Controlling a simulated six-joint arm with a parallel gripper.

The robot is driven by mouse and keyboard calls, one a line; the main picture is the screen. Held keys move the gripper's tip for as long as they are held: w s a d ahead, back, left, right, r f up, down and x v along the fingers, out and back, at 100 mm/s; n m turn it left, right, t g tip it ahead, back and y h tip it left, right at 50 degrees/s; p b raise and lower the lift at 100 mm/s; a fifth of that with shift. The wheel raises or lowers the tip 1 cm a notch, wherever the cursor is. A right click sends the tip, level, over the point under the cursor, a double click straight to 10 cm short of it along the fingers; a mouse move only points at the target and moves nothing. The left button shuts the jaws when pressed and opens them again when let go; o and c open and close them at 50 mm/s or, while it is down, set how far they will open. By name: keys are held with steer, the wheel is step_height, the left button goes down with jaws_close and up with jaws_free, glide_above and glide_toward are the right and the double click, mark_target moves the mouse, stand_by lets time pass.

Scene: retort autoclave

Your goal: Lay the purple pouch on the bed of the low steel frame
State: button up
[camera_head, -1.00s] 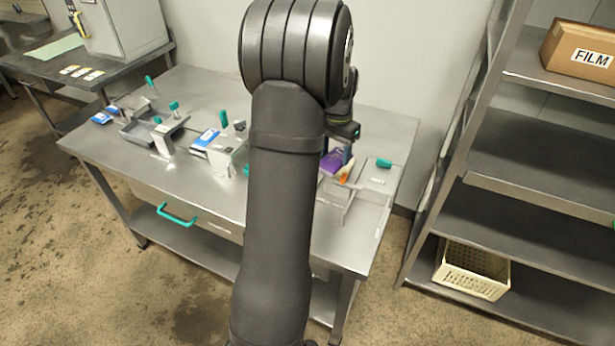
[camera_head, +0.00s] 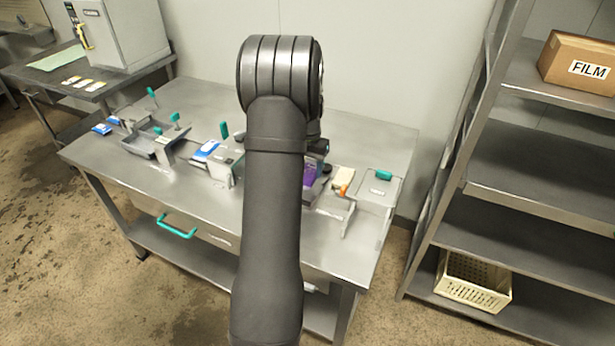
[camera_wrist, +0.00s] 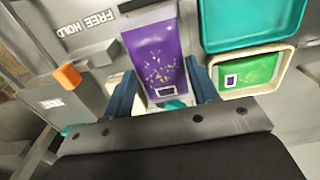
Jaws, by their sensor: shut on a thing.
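The purple pouch (camera_head: 309,174) shows just right of my arm in the head view, above the right part of the steel table. In the wrist view the purple pouch (camera_wrist: 155,52) has its near end between the two blue fingers of my gripper (camera_wrist: 163,88), which is shut on it. My arm hides most of the gripper in the head view. A low steel fixture (camera_head: 333,208) with an orange tab stands right of the pouch. Another steel fixture (camera_head: 222,170) with a teal handle stands left of my arm. I cannot tell which is the low steel frame.
A lidded steel box (camera_head: 374,190) with a teal handle stands at the table's right end. Blue-and-white packs (camera_head: 206,150) and a steel tray (camera_head: 140,135) are on the left. In the wrist view a green pack (camera_wrist: 248,73) lies in a pale tray. Shelves stand at right.

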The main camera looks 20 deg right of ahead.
steer(key=shift+w+a+f, duration=0.1)
steer(key=shift+w+f, duration=0.05)
steer(key=shift+f, duration=1.95)
steer(key=shift+f, duration=0.15)
steer(key=o, duration=1.3)
step_height(320, 180, up, 12)
steer(key=shift+r, duration=0.2)
steer(key=shift+f, duration=0.15)
